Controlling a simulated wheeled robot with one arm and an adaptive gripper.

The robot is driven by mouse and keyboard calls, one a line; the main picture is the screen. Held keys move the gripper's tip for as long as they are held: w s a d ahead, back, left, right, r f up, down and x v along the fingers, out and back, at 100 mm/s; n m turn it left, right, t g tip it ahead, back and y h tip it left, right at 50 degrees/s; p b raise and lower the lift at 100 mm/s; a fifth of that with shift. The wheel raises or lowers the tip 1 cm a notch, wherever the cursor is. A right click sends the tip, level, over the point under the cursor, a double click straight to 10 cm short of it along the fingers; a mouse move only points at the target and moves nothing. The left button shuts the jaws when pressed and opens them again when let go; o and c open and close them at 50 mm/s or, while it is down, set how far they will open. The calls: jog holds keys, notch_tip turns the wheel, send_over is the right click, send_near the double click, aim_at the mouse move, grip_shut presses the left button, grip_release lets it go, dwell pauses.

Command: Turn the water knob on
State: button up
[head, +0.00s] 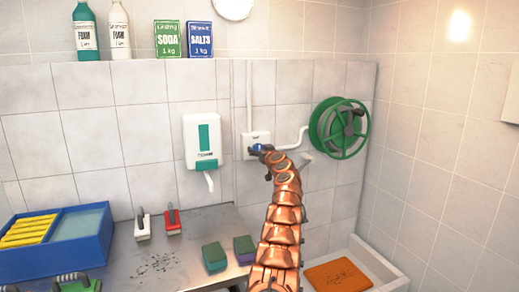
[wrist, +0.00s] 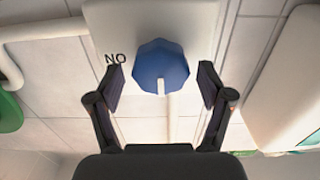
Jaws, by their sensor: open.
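The blue water knob (wrist: 160,62) is a many-sided dial on a white wall box (wrist: 105,22). A pale line runs from its lower edge, pointing down in the wrist view. Dark letters that read "NO" in this view, which seems upside down, sit left of the knob. My gripper (wrist: 161,84) is open, with one dark finger on each side of the knob and a gap to both. How far the tips reach along its depth is unclear. In the head view, my gripper (head: 261,153) is at the box (head: 256,138), and a bit of blue knob (head: 258,147) shows.
A white and green dispenser (head: 203,142) hangs left of the box. A green hose reel (head: 340,128) hangs to the right, with a pipe from the box.

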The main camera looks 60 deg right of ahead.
jog(key=c, duration=1.1)
jog(key=shift+m, duration=0.3)
jog(key=shift+s+d+f+m+p, duration=0.15)
jog(key=shift+m+p, duration=0.55)
jog(key=shift+m, duration=3.6)
jog(key=shift+d+m+p, duration=0.1)
jog(key=shift+m+p, duration=0.6)
jog(key=shift+m, duration=3.6)
jog(key=o, duration=1.1)
jog(key=shift+f, duration=0.1)
